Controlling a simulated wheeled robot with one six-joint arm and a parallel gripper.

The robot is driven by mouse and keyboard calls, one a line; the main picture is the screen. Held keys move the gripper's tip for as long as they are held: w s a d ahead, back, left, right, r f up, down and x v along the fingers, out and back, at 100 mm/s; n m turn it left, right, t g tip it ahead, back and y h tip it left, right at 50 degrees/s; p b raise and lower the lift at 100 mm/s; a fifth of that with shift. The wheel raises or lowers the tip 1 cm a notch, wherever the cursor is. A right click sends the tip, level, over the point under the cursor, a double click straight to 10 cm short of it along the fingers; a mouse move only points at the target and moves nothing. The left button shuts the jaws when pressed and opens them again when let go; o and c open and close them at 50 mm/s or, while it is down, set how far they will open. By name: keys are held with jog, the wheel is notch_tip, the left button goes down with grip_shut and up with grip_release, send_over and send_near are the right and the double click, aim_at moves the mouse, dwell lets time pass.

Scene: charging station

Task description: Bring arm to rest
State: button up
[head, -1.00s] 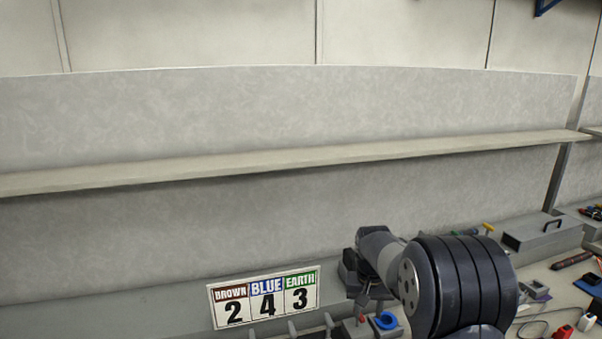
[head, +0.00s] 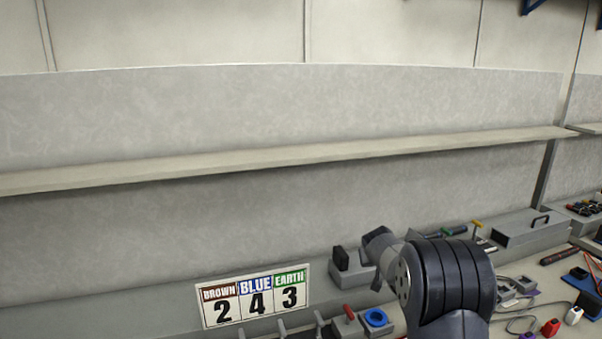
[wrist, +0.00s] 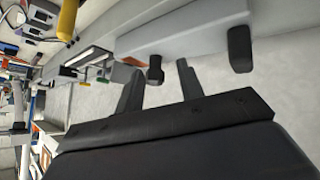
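My arm (head: 450,275) shows at the lower right of the head view, bent low over the workbench. Its far end tilts up and left, and my gripper is not clearly visible there. In the wrist view my gripper (wrist: 160,68) has two dark fingers standing apart with nothing held between them. It is open. A grey body with dark knobs (wrist: 200,38) lies beyond the fingers, and I cannot tell whether it is close to them.
A sign reading BROWN 2, BLUE 4, EARTH 3 (head: 254,300) stands left of my arm. A grey block (head: 352,268), a blue ring (head: 376,317) and a grey toolbox (head: 530,228) are on the bench. A long shelf (head: 280,158) crosses the wall above.

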jog(key=shift+w+d+r+n+t, duration=0.15)
jog(key=shift+w+r+t, duration=0.15)
jog(key=shift+w, duration=0.3)
jog(key=shift+w+a+r+n+t, duration=0.1)
jog(key=shift+w+r+n+t, duration=0.1)
jog(key=shift+w+t, duration=0.3)
